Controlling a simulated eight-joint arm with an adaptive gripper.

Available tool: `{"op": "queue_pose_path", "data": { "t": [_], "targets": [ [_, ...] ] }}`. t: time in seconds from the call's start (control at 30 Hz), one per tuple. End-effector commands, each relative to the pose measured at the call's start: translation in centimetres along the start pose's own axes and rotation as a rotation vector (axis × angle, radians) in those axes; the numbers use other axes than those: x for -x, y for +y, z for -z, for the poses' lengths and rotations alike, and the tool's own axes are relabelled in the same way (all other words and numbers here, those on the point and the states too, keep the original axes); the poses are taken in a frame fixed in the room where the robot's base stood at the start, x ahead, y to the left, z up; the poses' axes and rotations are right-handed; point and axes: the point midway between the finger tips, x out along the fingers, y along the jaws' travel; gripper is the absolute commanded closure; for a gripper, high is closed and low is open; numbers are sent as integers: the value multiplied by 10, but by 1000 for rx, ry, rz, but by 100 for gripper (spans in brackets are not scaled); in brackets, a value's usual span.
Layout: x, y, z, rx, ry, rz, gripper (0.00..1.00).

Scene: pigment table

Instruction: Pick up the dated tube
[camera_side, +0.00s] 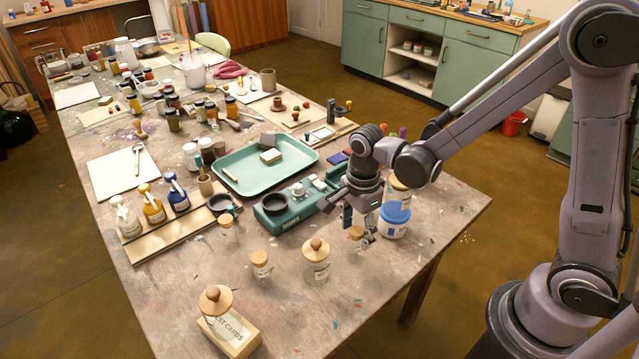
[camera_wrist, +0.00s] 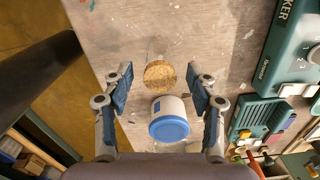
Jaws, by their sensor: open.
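A small clear tube with a cork stopper (camera_side: 356,233) stands on the table below my gripper (camera_side: 359,227) in the side view. In the wrist view the cork (camera_wrist: 160,74) lies between the two finger tips of my gripper (camera_wrist: 160,80), with a gap on both sides. My gripper is open and empty, pointing down. No date is readable, so I cannot tell whether this is the dated tube. Two other small corked tubes stand to its left, one nearer the front (camera_side: 261,264) and one farther back (camera_side: 226,221).
A white jar with blue (camera_side: 393,224) stands close right of the tube; its blue lid (camera_wrist: 169,129) shows between the fingers. A green device (camera_side: 275,217) is to the left. A knobbed glass jar (camera_side: 316,264) stands in front. Table between them is bare.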

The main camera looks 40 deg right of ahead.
Motion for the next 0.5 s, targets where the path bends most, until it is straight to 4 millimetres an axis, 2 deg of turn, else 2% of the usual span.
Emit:
{"op": "queue_pose_path", "data": {
  "t": [0.13, 0.4, 0.43, 0.5],
  "targets": [
    [-10, 0, 0, 0, 0, 0, 42],
    [-12, 0, 0, 0, 0, 0, 42],
    [-12, 0, 0, 0, 0, 0, 45],
    [-12, 0, 0, 0, 0, 0, 65]
  ]
}}
